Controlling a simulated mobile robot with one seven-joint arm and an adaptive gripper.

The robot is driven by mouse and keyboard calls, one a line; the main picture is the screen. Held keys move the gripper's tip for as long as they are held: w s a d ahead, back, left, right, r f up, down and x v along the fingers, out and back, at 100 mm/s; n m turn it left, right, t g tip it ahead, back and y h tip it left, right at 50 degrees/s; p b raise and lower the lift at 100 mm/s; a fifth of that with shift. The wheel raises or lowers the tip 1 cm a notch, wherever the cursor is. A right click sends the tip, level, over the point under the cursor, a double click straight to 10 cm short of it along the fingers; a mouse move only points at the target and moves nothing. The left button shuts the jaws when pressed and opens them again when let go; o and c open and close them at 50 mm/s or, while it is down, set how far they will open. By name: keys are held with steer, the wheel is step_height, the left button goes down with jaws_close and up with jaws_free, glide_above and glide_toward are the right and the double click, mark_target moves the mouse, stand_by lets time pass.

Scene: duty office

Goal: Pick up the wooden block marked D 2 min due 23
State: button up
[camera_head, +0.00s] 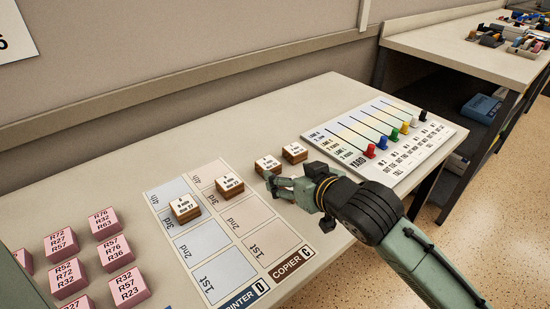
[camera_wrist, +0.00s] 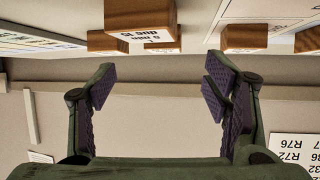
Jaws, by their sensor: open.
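Several wooden blocks with white labelled tops stand on the desk. Two, a nearer block (camera_head: 185,209) and another block (camera_head: 229,186), are on the printed mat. A third block (camera_head: 267,165) and a fourth block (camera_head: 294,153) stand beyond the mat. The lettering is too small to tell which is D 2 min due 23. My gripper (camera_head: 272,181) is open and empty, low over the desk by the third block. In the wrist view my gripper (camera_wrist: 160,85) has spread fingers, and a block (camera_wrist: 140,14) reading "due 15", upside down, shows above the gap between them.
The mat (camera_head: 207,272) has printer D and copier C columns, with bare lower cells. Pink blocks (camera_head: 112,247) stand at left. A yard board (camera_head: 375,162) with several coloured pegs lies at right. A second table (camera_head: 455,52) holds small items.

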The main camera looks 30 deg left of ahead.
mark_target(270, 164)
steer(key=p+x, duration=0.1)
steer(key=x, duration=0.3)
steer(key=shift+s+a, duration=0.1)
steer(key=shift+a, duration=0.1)
steer(key=p+x, duration=0.1)
steer(key=x, duration=0.1)
steer(key=p+x, duration=0.1)
steer(key=x, duration=0.1)
steer(key=shift+a+r, duration=0.2)
steer(key=shift+a, duration=0.05)
steer(key=shift+w+a+f, duration=0.3)
steer(key=shift+a, duration=0.1)
steer(key=shift+c, duration=0.5)
steer(key=c, duration=1.2)
steer(key=shift+r, duration=0.1)
steer(key=shift+c, duration=0.3)
